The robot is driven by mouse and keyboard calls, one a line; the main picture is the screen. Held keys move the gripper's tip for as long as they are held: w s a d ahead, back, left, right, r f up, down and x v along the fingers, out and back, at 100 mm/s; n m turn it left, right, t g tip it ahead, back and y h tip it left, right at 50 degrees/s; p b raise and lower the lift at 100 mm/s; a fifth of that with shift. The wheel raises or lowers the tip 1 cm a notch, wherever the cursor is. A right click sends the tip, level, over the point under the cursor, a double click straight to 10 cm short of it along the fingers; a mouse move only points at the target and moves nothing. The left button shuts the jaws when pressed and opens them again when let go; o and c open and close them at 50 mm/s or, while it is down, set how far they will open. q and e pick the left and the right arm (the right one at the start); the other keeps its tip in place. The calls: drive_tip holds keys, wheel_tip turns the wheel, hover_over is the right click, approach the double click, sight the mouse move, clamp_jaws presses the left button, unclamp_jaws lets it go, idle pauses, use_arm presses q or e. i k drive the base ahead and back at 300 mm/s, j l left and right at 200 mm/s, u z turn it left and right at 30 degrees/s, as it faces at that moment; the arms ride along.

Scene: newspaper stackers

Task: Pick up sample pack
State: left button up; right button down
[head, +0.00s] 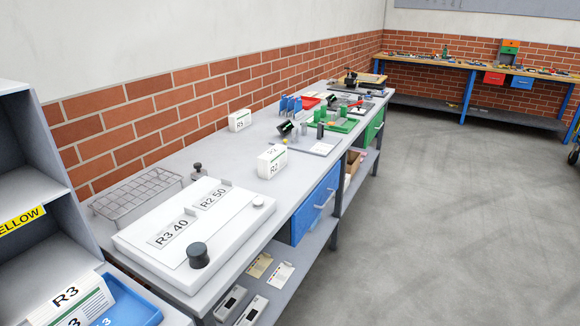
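Several white packs with green stripes and black labels are in the head view; I cannot tell which is the sample pack. One pack (272,161) marked R2 stands near the front edge of the long grey workbench (235,152). Another pack (240,120), its label apparently R5, stands farther back near the brick wall. Packs marked R3 (75,302) lie tilted in a blue tray (132,303) at the lower left, partly cut off by the frame. Neither of my grippers is in view.
A white board (150,265) with R3 40 and R2 50 labels and a wire rack (137,193) occupy the near bench end. Grey shelving (28,183) stands at left. Green and blue fixtures (340,124) are farther along. The floor (430,210) right is clear.

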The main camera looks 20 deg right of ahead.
sight(273, 161)
drive_tip(key=i+l+z, duration=0.1)
drive_tip(key=l, duration=0.35)
drive_tip(key=i+l+z, duration=0.1)
drive_tip(key=l, duration=0.3)
drive_tip(key=i+l+z, duration=0.1)
drive_tip(key=l, duration=0.3)
drive_tip(key=i, duration=0.1)
